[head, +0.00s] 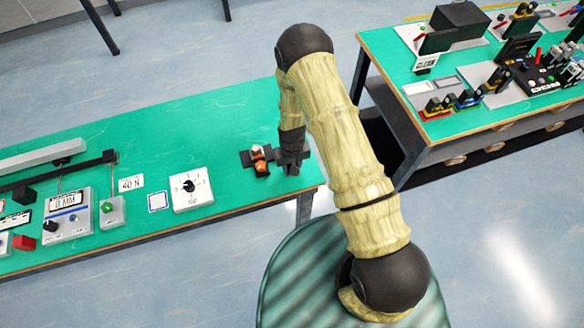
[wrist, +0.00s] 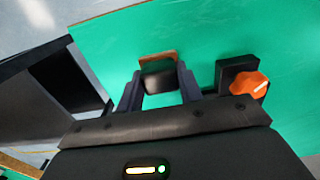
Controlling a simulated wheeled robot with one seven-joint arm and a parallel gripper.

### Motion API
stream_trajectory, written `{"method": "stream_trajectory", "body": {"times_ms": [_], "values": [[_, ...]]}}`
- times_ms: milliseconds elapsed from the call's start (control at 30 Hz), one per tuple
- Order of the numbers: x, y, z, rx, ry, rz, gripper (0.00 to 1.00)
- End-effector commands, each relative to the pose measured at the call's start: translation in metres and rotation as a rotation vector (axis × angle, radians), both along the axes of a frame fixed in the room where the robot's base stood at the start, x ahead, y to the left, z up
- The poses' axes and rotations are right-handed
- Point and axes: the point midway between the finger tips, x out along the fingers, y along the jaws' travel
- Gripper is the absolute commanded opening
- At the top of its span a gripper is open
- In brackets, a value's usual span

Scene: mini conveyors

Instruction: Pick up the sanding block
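The sanding block looks to be the small dark piece with a brown edge (wrist: 158,77) in the wrist view, sitting over the green table top. My gripper (wrist: 159,70) has its two dark fingers spread, one on each side of this block. The fingers look open, with the block between their tips; I cannot tell whether either finger touches it. In the head view my gripper (head: 291,162) is low over the right end of the green table, and the block is hidden there.
An orange knob on a black base (wrist: 247,83) stands close to the right of my gripper. Left of it on the green table (head: 225,115) are a white dial box (head: 191,190) and other devices. The table edge is close by; a second loaded table (head: 400,50) stands at the right.

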Motion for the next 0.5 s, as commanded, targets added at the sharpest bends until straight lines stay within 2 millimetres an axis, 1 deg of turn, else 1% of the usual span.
{"method": "stream_trajectory", "body": {"times_ms": [333, 500], "values": [[0.0, 0.0, 0.001, 0.0, -0.001, 0.0, 0.13], [0.001, 0.0, 0.011, 0.001, -0.003, 0.0, 0.13]]}}
